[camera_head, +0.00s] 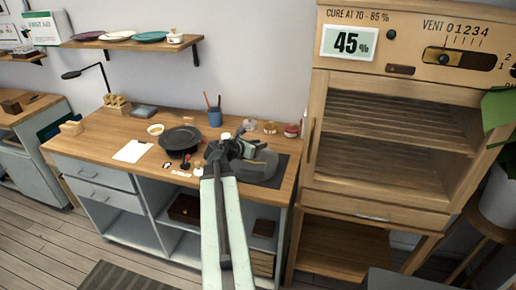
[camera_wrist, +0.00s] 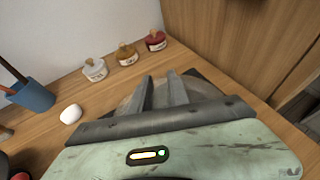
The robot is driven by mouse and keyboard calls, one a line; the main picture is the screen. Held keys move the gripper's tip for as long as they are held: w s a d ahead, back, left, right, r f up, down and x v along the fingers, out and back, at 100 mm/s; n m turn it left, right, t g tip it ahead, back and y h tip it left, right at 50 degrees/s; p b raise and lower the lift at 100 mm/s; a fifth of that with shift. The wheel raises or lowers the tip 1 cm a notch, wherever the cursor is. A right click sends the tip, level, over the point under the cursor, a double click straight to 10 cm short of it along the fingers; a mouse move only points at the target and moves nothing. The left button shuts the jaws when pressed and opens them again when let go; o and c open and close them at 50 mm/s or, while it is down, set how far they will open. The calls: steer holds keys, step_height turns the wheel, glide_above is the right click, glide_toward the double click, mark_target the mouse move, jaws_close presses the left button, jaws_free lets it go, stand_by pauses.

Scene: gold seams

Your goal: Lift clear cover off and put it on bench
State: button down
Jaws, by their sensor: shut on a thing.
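The clear cover (camera_head: 262,164) is a grey, see-through round shape over the dark mat (camera_head: 277,178) at the right end of the bench (camera_head: 110,128). My gripper (camera_head: 238,148) is at the cover's upper left in the head view and partly hides it. The held part is hidden between the fingers. I cannot tell whether the cover rests on the mat or is raised, nor what is under it.
A dark plate (camera_head: 181,138), a white sheet (camera_head: 132,151) and a blue cup (camera_head: 215,117) of brushes are left of my gripper. Several small jars, one red (camera_wrist: 156,41), stand behind it. A wooden cabinet (camera_head: 385,150) is close on the right. The bench's front left has bare wood.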

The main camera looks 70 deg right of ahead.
step_height(320, 180, up, 10)
steer(key=p, duration=1)
steer(key=shift+f, duration=0.2)
